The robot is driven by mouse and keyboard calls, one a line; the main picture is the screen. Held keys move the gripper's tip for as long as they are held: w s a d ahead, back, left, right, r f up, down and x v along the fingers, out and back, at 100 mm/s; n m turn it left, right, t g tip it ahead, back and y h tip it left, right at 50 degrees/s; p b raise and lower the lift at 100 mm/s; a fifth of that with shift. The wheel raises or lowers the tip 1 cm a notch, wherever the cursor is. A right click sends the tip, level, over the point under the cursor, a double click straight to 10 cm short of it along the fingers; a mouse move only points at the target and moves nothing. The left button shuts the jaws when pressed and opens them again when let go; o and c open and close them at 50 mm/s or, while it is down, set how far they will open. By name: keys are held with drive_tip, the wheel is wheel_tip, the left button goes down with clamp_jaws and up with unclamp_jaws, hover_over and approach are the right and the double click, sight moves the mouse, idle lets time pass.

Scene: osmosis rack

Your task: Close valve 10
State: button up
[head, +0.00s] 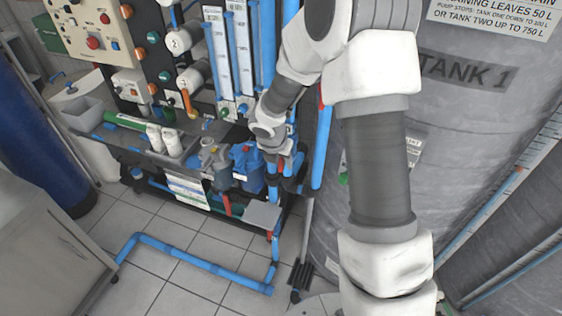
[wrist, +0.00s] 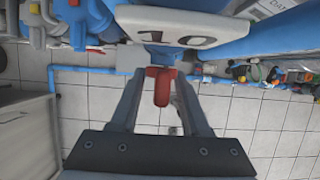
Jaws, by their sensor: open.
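In the wrist view, a white plate marked "10" (wrist: 190,37) is at the top. Just below it is valve 10's red handle (wrist: 162,88), with a short tongue pointing toward me. My gripper (wrist: 158,76) is open. Its two grey fingers reach to either side of the red handle, with visible gaps between them and the tongue. Whether a fingertip touches the handle's upper part, I cannot tell. In the head view, my arm reaches down to the rack's right end, and the fingers and valve 10 cannot be made out there.
Blue filter housings (head: 248,168) stand on the rack beside my wrist. The large grey tank 1 (head: 470,150) rises close on the right. A blue pipe (head: 190,261) runs along the tiled floor (head: 150,222) in front. Other small parts lie at right in the wrist view (wrist: 265,73).

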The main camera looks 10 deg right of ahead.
clamp_jaws()
